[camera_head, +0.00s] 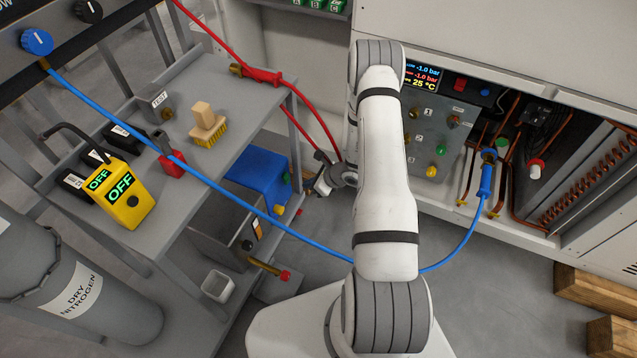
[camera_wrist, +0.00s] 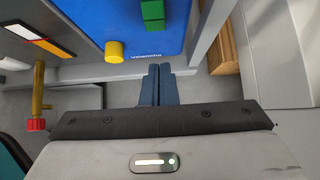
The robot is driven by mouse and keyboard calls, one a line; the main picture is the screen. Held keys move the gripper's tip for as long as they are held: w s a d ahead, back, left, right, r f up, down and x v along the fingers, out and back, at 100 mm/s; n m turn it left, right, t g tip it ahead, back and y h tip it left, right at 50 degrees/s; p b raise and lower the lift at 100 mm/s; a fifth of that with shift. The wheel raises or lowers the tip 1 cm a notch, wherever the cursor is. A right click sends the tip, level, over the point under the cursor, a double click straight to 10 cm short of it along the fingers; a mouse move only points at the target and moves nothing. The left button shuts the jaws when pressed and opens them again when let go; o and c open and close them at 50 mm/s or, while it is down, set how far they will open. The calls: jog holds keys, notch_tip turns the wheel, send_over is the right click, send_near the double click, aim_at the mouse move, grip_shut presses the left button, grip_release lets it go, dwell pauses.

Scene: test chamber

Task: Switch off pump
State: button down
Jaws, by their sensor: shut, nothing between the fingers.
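The pump appears to be the blue box (camera_head: 258,172) on the lower shelf of the grey rack; its label is too small to read surely. In the wrist view the blue box (camera_wrist: 100,20) fills the top, with a green block (camera_wrist: 152,14) and a yellow round knob (camera_wrist: 114,50) on it. The green part (camera_head: 286,178) and yellow knob (camera_head: 278,210) also show in the head view. My gripper (camera_head: 322,187) is right of the box, partly hidden by my arm. Its fingers (camera_wrist: 156,84) are shut and empty, apart from the box and knob in the picture.
A grey device with a red-ended brass valve (camera_head: 284,275) stands next to the box. A rack leg (camera_wrist: 212,28) is close to my fingers. A blue hose (camera_head: 270,218) and a red hose (camera_head: 315,128) cross nearby. A yellow device (camera_head: 122,195) reading OFF sits on the upper shelf.

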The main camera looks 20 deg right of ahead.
aim_at(286, 179)
jog(key=shift+w+a+f+b, duration=0.25)
jog(key=shift+w+a, duration=0.65)
jog(key=shift+w+a+f+b, duration=0.2)
jog(key=shift+w+a+f, duration=0.05)
jog(key=shift+w+a, duration=0.65)
jog(key=shift+d, duration=0.15)
